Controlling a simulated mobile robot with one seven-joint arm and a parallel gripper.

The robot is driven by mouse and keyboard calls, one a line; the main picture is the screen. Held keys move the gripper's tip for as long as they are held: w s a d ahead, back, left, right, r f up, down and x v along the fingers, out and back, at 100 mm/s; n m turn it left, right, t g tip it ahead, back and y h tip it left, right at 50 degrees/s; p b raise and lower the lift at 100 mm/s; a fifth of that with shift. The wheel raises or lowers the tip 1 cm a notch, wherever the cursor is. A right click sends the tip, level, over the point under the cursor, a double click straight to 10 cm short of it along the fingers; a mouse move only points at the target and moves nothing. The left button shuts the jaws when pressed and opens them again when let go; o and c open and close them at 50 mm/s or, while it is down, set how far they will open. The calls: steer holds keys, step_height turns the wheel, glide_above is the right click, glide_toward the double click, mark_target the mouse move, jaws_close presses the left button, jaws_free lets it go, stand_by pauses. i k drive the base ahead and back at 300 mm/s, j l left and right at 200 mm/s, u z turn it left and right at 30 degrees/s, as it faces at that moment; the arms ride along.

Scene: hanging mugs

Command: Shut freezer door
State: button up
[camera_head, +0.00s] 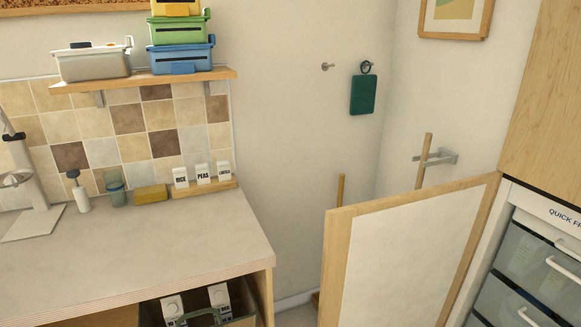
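The freezer door (405,262) stands wide open at the lower right, swung out from the freezer. It has a light wood edge and a pale inner panel. Its hinge side appears to be at the right, next to the freezer (530,265). The freezer's interior shows clear-fronted drawers with white handles and a "QUICK FR" label strip above them. The door's lower part is cut off by the frame. My gripper is not in view.
A counter (130,250) with jars and a sponge fills the left. Its open shelf below holds a crate. Wooden poles (341,190) (424,160) stand behind the door, one at a wall bracket. A narrow floor gap shows between counter and door.

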mark_target(402, 260)
steer(key=i+j, duration=0.1)
steer(key=j, duration=0.4)
steer(key=i+j, duration=0.1)
steer(key=j, duration=0.4)
steer(key=i+j+z, duration=0.1)
steer(key=j, duration=0.4)
